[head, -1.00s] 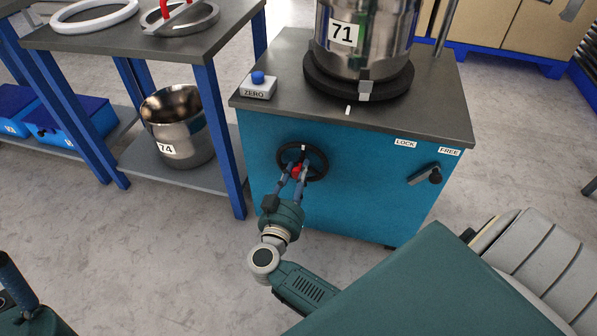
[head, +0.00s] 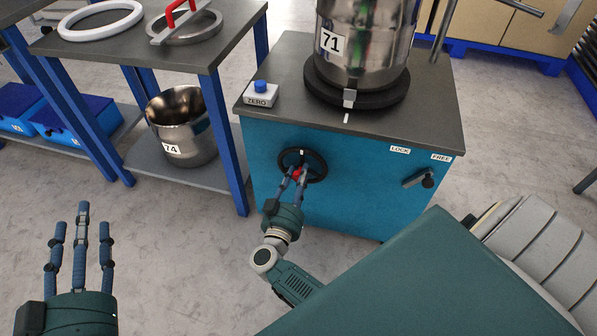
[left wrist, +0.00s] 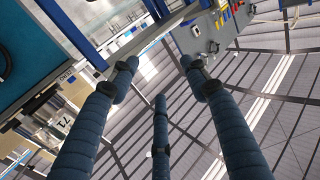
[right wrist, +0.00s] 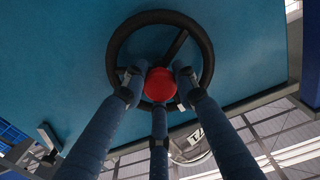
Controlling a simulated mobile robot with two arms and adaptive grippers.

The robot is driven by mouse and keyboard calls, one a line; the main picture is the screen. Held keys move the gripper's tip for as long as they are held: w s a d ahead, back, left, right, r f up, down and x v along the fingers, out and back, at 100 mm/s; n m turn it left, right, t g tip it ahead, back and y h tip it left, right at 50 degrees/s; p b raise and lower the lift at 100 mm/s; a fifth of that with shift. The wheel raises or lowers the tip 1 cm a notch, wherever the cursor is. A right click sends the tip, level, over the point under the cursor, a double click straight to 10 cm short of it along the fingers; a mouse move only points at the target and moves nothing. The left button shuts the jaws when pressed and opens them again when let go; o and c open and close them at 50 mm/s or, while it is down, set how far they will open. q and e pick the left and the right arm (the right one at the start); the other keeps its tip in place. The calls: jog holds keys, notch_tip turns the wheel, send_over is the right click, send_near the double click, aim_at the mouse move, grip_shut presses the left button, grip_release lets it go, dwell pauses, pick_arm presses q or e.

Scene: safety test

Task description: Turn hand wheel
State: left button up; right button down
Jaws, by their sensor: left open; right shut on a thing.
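The black hand wheel (head: 318,161) is on the blue front of a cabinet, with a red knob (head: 297,174) at its middle. My right gripper (head: 295,176) reaches up to it from below, its fingers closed around the red knob. In the right wrist view the three fingers press around the knob (right wrist: 160,85), inside the wheel's rim (right wrist: 112,62). A steel pot labelled 71 (head: 365,40) stands on a black turntable (head: 385,96) on the cabinet top. The turntable's metal tab (head: 349,98) is nearly in line with a white mark (head: 346,118). My left gripper (head: 78,225) is open and empty at lower left.
A ZERO box with a blue button (head: 261,87) sits on the cabinet's left corner. A lever (head: 420,180) is below the LOCK and FREE labels. A side table (head: 60,42) holds rings, with pot 74 (head: 180,125) on its shelf.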

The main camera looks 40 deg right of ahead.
jog(key=shift+w+d+r+p, duration=0.15)
jog(key=shift+d+r+p, duration=0.05)
jog(key=shift+r+p, duration=0.3)
pick_arm(q)
notch_tip(320, 180, down, 7)
jog(key=s+a+g+y, duration=0.1)
jog(key=g, duration=0.3)
jog(key=shift+s+a, duration=0.15)
jog(key=shift+s, duration=0.2)
pick_arm(e)
jog(key=c, duration=1.4)
grip_release()
jog(key=shift+o, duration=0.2)
jog(key=shift+a+f, duration=0.1)
jog(key=shift+a, duration=0.05)
jog(key=shift+f, duration=0.15)
